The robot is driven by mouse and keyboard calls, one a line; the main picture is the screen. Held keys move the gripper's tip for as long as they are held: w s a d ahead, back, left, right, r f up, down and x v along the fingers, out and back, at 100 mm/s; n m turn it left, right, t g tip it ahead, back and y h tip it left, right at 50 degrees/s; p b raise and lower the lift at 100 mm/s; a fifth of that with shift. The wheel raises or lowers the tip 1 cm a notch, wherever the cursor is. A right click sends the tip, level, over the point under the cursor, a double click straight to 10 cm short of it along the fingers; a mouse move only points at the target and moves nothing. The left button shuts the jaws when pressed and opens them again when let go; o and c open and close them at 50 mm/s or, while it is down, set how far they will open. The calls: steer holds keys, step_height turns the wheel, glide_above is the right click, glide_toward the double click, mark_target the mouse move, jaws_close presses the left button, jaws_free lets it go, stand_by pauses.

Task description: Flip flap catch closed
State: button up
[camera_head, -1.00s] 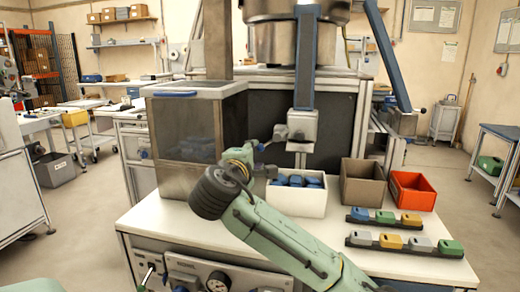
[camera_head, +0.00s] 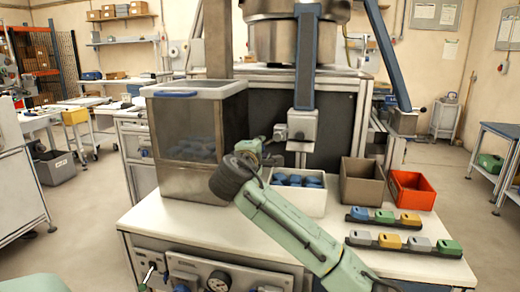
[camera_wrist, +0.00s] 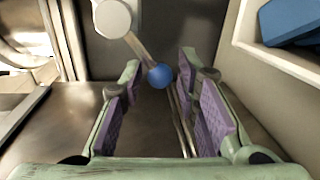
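The flap catch appears to be the lever with a blue ball knob (camera_wrist: 160,75). Its thin rod runs from a pale round disc (camera_wrist: 113,17) at upper left of the wrist view down to the knob. My gripper (camera_wrist: 160,80) is open, its purple-padded fingers on either side of the knob, with visible gaps. In the head view my gripper (camera_head: 262,150) is by the grey block (camera_head: 303,125) at the foot of the blue post, largely hidden by my wrist. The knob cannot be made out there.
A clear-walled box (camera_head: 185,110) stands left of my gripper. A white bin (camera_head: 311,203) with blue parts is close on the right. A brown bin (camera_head: 361,190) and red bin (camera_head: 411,195) follow. Racks of coloured blocks (camera_head: 385,217) lie at front right.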

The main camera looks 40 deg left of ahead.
jaws_close()
stand_by(0.4)
